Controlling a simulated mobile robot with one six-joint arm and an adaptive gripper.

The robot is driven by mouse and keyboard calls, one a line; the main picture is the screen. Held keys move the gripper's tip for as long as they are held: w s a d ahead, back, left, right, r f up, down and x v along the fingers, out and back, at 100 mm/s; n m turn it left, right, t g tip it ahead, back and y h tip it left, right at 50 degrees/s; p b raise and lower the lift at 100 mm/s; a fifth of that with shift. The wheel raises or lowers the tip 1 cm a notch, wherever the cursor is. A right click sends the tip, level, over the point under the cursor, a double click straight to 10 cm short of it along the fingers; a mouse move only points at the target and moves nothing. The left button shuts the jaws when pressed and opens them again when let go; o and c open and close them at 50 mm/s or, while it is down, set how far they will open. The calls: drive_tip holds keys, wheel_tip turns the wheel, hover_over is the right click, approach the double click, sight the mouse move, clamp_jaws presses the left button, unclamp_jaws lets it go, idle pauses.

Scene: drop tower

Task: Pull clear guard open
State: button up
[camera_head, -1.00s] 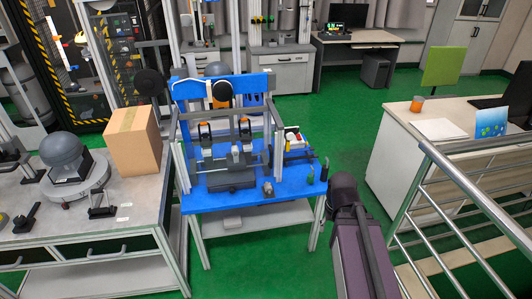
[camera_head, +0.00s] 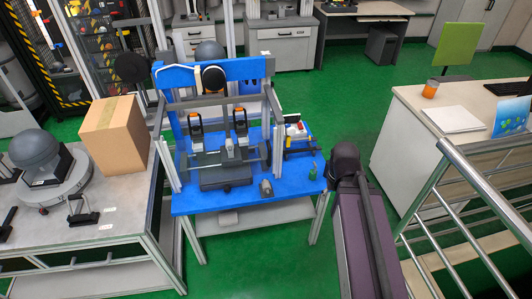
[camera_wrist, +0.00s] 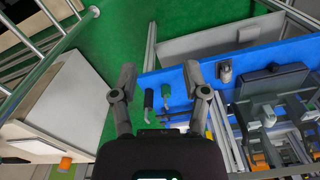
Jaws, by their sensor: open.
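The clear guard is hard to make out. A grey metal frame (camera_head: 279,130) stands around the fixture on the blue bench (camera_head: 200,208), and any see-through panel in it barely shows. The wrist view shows part of this frame (camera_wrist: 229,145) at the lower right. The fixture, a dark block with orange-topped clamps (camera_head: 240,122), sits inside the frame. My gripper (camera_wrist: 159,72) is open, with its two fingers spread wide and nothing between them. It points down over the bench's edge and the green floor, apart from the frame. My gripper does not show clearly in the head view.
A grey table (camera_head: 120,215) with a cardboard box (camera_head: 115,138) stands left of the bench. A metal railing (camera_head: 470,185) and a white desk (camera_head: 400,140) are on the right. Small tools (camera_wrist: 160,95) lie near the bench edge. Green floor (camera_head: 335,100) is open behind.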

drive_tip(key=shift+w+d, duration=0.2)
drive_tip(key=shift+d, duration=0.1)
drive_tip(key=shift+d, duration=0.1)
drive_tip(key=w+a+r+n+t+y, duration=0.1)
drive_tip(key=w+a+n+t, duration=0.1)
drive_tip(key=w+a, duration=0.8)
drive_tip(key=w+a+r+n+t+y+p, duration=0.1)
drive_tip(key=w+a+n+t, duration=0.1)
drive_tip(key=w+a, duration=0.7)
drive_tip(key=shift+w+a+r+n, duration=0.4)
drive_tip(key=shift+w+n, duration=0.2)
drive_tip(key=shift+w, duration=0.65)
drive_tip(key=shift+f, duration=0.1)
